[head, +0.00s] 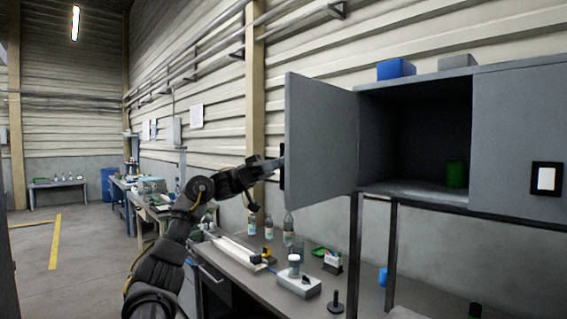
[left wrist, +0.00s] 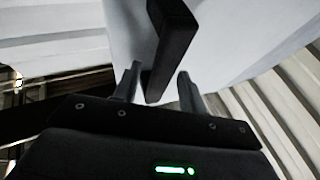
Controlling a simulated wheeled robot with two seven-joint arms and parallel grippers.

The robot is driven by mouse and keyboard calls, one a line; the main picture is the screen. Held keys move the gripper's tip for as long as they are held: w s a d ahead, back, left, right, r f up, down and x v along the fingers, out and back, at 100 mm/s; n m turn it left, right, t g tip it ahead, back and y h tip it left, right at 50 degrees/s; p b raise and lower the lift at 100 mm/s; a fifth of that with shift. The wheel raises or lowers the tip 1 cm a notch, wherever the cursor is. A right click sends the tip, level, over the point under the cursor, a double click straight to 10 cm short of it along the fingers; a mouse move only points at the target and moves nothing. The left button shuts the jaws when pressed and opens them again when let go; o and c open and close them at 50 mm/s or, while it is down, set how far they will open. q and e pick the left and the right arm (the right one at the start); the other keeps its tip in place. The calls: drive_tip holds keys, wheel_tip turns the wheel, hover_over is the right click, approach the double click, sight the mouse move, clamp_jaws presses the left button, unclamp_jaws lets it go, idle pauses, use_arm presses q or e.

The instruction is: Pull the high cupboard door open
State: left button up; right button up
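The high cupboard (head: 415,190) is grey, and its left door (head: 320,135) stands wide open, swung out to the left. The dark interior shows a green cup (head: 455,174) on the cupboard floor. My left gripper (head: 278,163) is at the door's black handle (head: 283,168), by the door's free edge. In the left wrist view the black handle bar (left wrist: 168,45) passes between the two fingers of my left gripper (left wrist: 159,72), with a gap showing on each side. The fingers are apart. My right gripper is not in view.
Below is a workbench (head: 345,293) with bottles (head: 289,228), a white device (head: 299,284) and small tools. A blue box (head: 396,68) sits on the cupboard top. A closed grey door (head: 515,140) is at right. Open floor (head: 85,255) lies at left.

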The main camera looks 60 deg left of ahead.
use_arm(q)
drive_tip(key=b+v, duration=0.3)
drive_tip(key=v, duration=0.7)
drive_tip(key=shift+s+a+f, duration=0.15)
drive_tip(key=shift+s+a, duration=0.05)
drive_tip(key=shift+a, duration=0.1)
idle(0.4)
